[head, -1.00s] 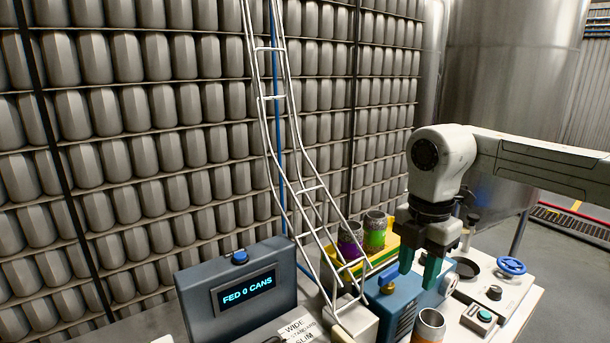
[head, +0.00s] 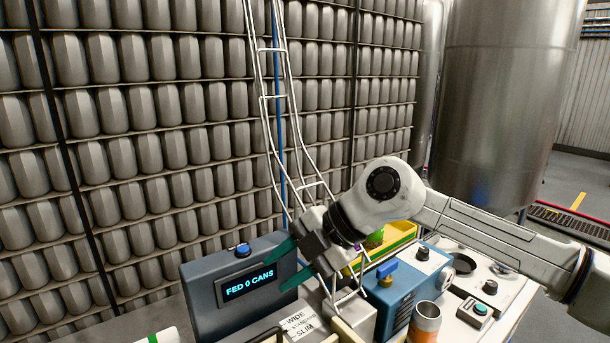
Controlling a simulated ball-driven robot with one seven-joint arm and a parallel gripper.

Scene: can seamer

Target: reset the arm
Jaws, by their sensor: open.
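My gripper (head: 291,266) is open and empty, with its two green fingers spread and pointing left. It hangs in front of the right side of the dark grey display box (head: 208,312), which reads "FED 0 CANS". One finger overlaps the box's upper edge in the picture; I cannot tell whether they touch. My arm reaches in from the right, and its wrist hides part of the wire can chute (head: 266,97) and most of the cans in the yellow tray (head: 401,237).
A blue machine (head: 398,300) stands right of the chute's foot. An open orange and silver can (head: 425,320) stands in front of it. A white control bench (head: 510,297) with knobs is at the right. A wall of stacked cans (head: 150,150) fills the back left.

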